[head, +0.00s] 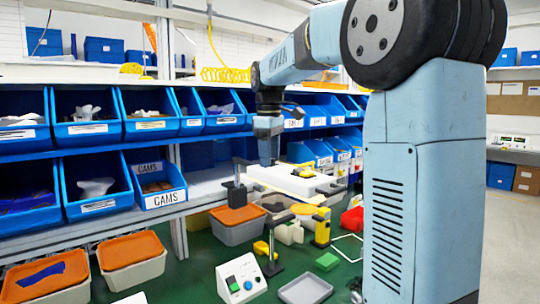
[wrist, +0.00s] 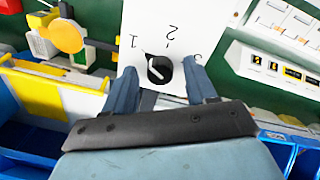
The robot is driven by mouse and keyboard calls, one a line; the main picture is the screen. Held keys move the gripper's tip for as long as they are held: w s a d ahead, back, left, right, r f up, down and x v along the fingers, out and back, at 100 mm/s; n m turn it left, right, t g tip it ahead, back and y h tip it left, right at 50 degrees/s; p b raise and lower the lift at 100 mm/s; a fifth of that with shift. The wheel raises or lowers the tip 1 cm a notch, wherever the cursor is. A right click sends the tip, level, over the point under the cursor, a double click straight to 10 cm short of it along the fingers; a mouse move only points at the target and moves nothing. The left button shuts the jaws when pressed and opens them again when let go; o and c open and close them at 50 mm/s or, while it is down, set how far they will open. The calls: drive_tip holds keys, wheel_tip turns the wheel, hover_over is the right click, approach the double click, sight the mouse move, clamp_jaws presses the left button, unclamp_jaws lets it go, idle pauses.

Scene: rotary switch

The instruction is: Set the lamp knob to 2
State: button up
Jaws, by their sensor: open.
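The lamp knob (wrist: 160,70) is a round black dial with a white pointer line, on a white panel (wrist: 205,14) marked 1, 2 and 3. The pointer slants up and left in the wrist view, nearer the 1 than the 2. My gripper (wrist: 159,66) is open, with one finger on each side of the knob. Whether the fingers touch it I cannot tell. In the head view my gripper (head: 268,160) points down above the bench, and the knob cannot be made out there.
Blue bins (head: 90,185) line the shelves behind. A box with coloured buttons (head: 241,279) and a grey tray (head: 305,290) stand on the green surface in front. In the wrist view, a yellow round part (wrist: 67,36) lies left of the panel and a switch strip (wrist: 275,68) lies right.

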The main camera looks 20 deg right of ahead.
drive_tip(key=c, duration=1)
drive_tip(key=shift+c, duration=0.2)
drive_tip(key=shift+m, duration=0.3)
drive_tip(key=m, duration=0.5)
drive_tip(key=shift+m, duration=0.3)
drive_tip(key=m, duration=0.5)
drive_tip(key=shift+a+m, duration=0.1)
drive_tip(key=shift+m, duration=0.2)
drive_tip(key=shift+w, duration=0.1)
drive_tip(key=o, duration=1)
drive_tip(key=shift+g, duration=0.3)
